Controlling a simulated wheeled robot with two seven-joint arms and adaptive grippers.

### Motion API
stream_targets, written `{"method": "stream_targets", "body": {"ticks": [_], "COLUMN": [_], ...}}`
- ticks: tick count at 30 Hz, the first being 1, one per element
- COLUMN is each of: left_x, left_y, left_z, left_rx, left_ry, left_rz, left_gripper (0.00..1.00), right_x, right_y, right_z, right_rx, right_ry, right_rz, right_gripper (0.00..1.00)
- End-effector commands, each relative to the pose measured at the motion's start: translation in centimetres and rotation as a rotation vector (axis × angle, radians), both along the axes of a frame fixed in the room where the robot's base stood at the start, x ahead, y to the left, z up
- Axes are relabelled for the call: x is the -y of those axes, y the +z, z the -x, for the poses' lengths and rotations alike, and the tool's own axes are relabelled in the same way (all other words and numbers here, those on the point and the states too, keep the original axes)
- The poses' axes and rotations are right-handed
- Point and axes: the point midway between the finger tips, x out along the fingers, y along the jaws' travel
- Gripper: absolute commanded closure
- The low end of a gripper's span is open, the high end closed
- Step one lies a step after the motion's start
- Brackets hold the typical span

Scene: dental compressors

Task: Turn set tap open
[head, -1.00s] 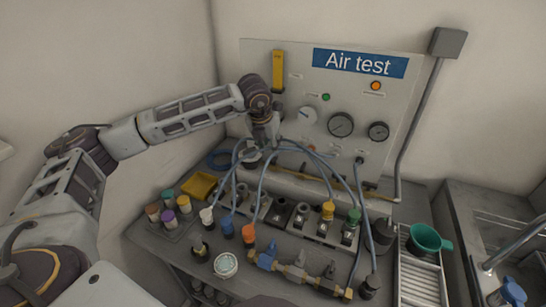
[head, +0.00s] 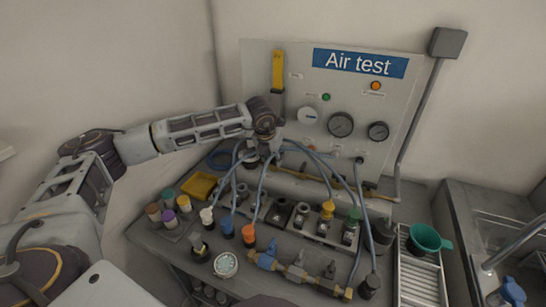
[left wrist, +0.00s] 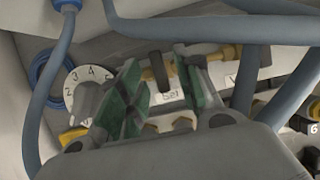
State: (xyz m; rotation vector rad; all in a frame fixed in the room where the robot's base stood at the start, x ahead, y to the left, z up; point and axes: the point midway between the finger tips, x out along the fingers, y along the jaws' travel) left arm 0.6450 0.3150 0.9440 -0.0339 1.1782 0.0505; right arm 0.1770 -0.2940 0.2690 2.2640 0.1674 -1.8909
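The set tap (left wrist: 160,72) shows in the left wrist view as a dark upright lever on a brass pipe, above a white label reading "Set" (left wrist: 170,97). My left gripper (left wrist: 165,98) is open, its green-padded fingers apart on either side of the lever and label. I see no clear contact between the pads and the lever. In the head view my left gripper (head: 257,150) points down at the foot of the air test panel (head: 350,95), and my wrist and the hoses hide the tap there. My right gripper is not in view.
Blue-grey hoses (head: 323,165) arch close around my left gripper. A numbered white dial (left wrist: 85,88) lies left of the fingers. Bottles, colored caps and a blue-handled valve manifold (head: 267,258) crowd the bench. A green funnel (head: 425,238) stands at right.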

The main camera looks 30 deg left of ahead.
Motion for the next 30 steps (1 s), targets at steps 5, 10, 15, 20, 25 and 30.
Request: {"method": "stream_targets", "body": {"ticks": [5, 10, 15, 20, 25, 30], "left_x": [0.0, 0.0, 0.0, 0.0, 0.1, 0.2], "left_y": [0.0, 0.0, 0.0, 0.0, -0.1, -0.2], "left_z": [0.0, 0.0, 0.0, 0.0, 0.0, -0.1], "left_rx": [0.000, 0.000, 0.000, 0.001, 0.000, 0.001], "left_ry": [0.000, 0.000, 0.002, 0.017, 0.062, 0.139], "left_rz": [0.000, 0.000, 0.000, 0.000, 0.000, 0.000], "left_gripper": [0.87, 1.00, 1.00, 1.00, 1.00, 1.00], "right_x": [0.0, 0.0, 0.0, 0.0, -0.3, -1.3], "right_y": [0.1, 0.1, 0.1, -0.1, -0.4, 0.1], "right_z": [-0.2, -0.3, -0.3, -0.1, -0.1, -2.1], "right_rx": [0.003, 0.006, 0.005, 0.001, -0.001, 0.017], "right_ry": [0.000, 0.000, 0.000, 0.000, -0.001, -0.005], "right_rz": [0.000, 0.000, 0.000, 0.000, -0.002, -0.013], "right_gripper": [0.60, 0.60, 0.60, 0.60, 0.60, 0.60]}}
